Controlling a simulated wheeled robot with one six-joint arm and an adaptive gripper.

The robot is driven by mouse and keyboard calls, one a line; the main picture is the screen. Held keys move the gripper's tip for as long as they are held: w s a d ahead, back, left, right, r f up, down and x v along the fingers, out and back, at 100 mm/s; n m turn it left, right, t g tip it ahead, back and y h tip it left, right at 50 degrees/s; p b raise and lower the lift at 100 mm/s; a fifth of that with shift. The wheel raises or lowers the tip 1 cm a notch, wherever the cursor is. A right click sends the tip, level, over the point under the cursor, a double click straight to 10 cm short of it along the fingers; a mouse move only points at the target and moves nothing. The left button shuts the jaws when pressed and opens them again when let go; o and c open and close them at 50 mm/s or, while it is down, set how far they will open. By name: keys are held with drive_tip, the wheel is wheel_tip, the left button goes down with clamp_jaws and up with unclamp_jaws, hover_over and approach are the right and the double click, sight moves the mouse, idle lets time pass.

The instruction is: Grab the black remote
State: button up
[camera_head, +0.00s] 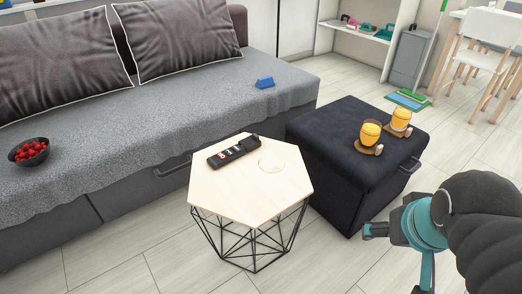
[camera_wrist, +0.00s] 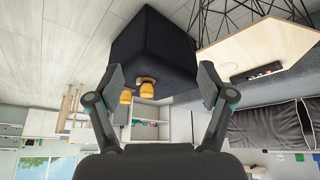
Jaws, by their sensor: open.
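The black remote (camera_head: 233,151) lies on the light wooden top of a hexagonal side table (camera_head: 261,200) with a black wire base. In the head view it sits near the back left part of the top, beside a round clear disc or coaster (camera_head: 271,164). My gripper shows at the lower right of the head view, right of the table and in front of the black ottoman, apart from the remote. In the wrist view, which is upside down, my gripper (camera_wrist: 161,85) is open with nothing between its fingers. The table top (camera_wrist: 262,48) shows there at the right.
A black ottoman (camera_head: 340,140) stands right of the table, with two yellow cups (camera_head: 370,133) on it. A grey sofa (camera_head: 130,120) runs behind, holding a bowl of red fruit (camera_head: 30,152) and a blue block (camera_head: 265,83). Floor is free in front of the table.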

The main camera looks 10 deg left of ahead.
drive_tip(key=w+a+r+n+g+h, duration=0.1)
drive_tip(key=w+a+n, duration=0.3)
drive_tip(key=w, duration=0.3)
drive_tip(key=w+a+r+n+h, duration=0.15)
drive_tip(key=w+a+n, duration=0.25)
drive_tip(key=w, duration=0.4)
drive_tip(key=w+a+n+g+h, duration=0.1)
drive_tip(key=w+a+n+h, duration=0.1)
drive_tip(key=w+a+n, duration=0.35)
drive_tip(key=w+a+f+n+t+h, duration=0.1)
drive_tip(key=w+a+f+n, duration=0.2)
drive_tip(key=w+a, duration=0.3)
drive_tip(key=w+a+f+n+t+h, duration=0.1)
drive_tip(key=w+a+f+n, duration=0.25)
drive_tip(key=a, duration=0.55)
drive_tip(key=n+t+h, duration=0.2)
drive_tip(key=n+t, duration=0.3)
drive_tip(key=n, duration=0.3)
approach(227, 153)
drive_tip(key=v, duration=0.2)
drive_tip(key=shift+s+a+b, duration=0.1)
drive_tip(key=shift+s+b, duration=0.3)
drive_tip(key=shift+a+f, duration=0.15)
drive_tip(key=x, duration=1.3)
drive_tip(key=shift+w, duration=0.35)
drive_tip(key=c, duration=1.3)
